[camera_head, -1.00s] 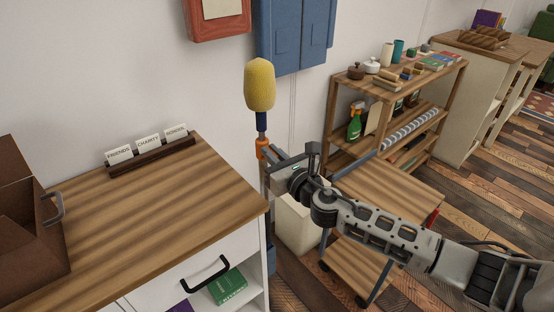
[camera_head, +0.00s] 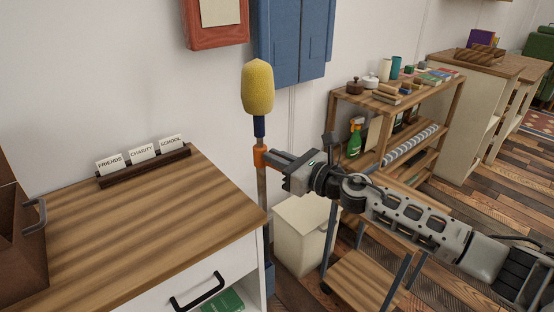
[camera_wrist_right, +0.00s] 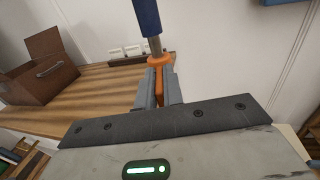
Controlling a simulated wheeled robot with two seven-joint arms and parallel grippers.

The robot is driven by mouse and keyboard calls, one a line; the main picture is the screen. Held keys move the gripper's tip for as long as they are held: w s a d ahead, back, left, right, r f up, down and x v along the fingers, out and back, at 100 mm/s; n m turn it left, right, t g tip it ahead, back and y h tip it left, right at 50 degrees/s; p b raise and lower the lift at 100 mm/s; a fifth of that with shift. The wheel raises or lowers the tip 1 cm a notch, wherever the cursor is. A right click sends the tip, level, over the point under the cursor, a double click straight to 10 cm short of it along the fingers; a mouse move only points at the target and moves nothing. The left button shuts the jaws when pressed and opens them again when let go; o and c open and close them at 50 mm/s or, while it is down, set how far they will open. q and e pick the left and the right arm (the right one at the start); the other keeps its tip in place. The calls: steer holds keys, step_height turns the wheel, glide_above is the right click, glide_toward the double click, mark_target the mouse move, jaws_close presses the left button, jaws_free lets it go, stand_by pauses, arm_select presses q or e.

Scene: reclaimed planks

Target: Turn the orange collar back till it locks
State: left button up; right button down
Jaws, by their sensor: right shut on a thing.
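The orange collar (camera_head: 260,157) sits on an upright pole (camera_head: 262,195), just below a dark blue sleeve (camera_head: 259,127) topped by a yellow sponge-like head (camera_head: 258,88). My right gripper (camera_head: 268,158) comes in from the right and is shut on the collar. In the right wrist view the collar (camera_wrist_right: 160,60) shows between and just above the two grey fingers (camera_wrist_right: 158,88), with the blue sleeve (camera_wrist_right: 147,17) above it. The fingers hide part of the collar. My left gripper is in neither view.
A wooden-topped cabinet (camera_head: 150,235) stands at the left, with a card holder (camera_head: 145,166) and a brown box (camera_head: 22,240) on it. A cream bin (camera_head: 300,235), a wooden cart (camera_head: 360,282) and a shelf (camera_head: 345,98) stand at the right. A blue wall cabinet (camera_head: 295,40) hangs behind.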

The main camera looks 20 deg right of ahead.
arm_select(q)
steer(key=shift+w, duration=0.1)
arm_select(e)
steer(key=c, duration=1.5)
jaws_free()
steer(key=shift+s+d+f, duration=0.15)
steer(key=shift+s+d, duration=0.05)
steer(key=shift+s, duration=0.1)
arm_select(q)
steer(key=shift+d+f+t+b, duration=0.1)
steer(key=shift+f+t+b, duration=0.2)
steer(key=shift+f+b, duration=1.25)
arm_select(e)
steer(key=shift+b+v, duration=0.6)
steer(key=shift+v, duration=7.05)
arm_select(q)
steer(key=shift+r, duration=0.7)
